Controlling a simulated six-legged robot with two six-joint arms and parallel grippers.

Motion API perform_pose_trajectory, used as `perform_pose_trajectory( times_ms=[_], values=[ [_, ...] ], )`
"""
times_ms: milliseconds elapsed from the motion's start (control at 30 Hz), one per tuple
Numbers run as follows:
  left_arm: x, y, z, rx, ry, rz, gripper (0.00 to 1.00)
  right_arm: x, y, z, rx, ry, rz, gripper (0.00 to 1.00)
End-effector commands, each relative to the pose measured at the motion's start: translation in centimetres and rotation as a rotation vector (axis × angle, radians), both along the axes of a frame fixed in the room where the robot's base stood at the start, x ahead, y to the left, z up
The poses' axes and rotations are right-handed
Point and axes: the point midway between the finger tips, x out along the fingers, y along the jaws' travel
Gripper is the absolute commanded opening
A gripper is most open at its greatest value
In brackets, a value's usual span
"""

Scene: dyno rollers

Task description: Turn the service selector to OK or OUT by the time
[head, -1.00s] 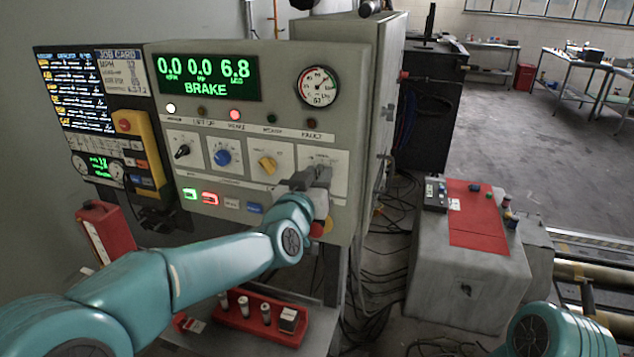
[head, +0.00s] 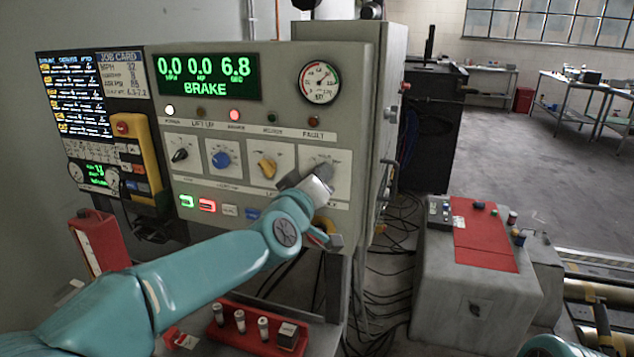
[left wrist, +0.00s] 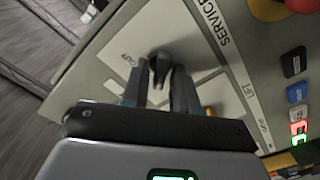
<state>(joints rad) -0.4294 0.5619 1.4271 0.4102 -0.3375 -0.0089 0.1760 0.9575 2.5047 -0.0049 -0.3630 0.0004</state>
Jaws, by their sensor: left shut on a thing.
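The service selector (left wrist: 160,64) is a dark knob on a white plate marked SERVICE in the left wrist view. My left gripper (left wrist: 158,84) has its two fingers on either side of the knob and is shut on it. In the head view my left gripper (head: 304,178) is at the rightmost plate of the grey console's row of knobs, and it hides the selector there. The knob's pointer setting cannot be read. My right gripper is out of view.
The console (head: 275,120) shows a green display (head: 207,78) reading BRAKE and a round gauge (head: 319,82). An orange knob (head: 266,168) is just left of my gripper. Lit buttons (head: 207,205) sit below. A red tray (head: 255,330) stands underneath.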

Motion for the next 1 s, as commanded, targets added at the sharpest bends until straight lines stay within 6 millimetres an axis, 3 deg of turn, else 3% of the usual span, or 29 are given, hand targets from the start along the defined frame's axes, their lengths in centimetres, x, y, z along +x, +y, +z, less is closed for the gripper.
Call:
perform_pose_trajectory(
  times_ms=[467,500,833,1000],
  values=[
    [0.0,0.0,0.0,-0.014,0.005,-0.001,0.00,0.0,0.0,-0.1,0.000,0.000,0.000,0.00],
    [0.0,0.0,0.0,-0.014,0.005,-0.001,0.38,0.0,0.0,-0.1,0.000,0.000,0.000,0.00],
    [-0.3,0.1,0.0,-0.012,0.004,0.000,0.38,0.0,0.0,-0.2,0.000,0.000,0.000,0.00],
    [-2.6,0.8,-0.1,-0.014,0.002,-0.001,0.38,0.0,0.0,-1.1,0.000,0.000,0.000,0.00]
  ],
)
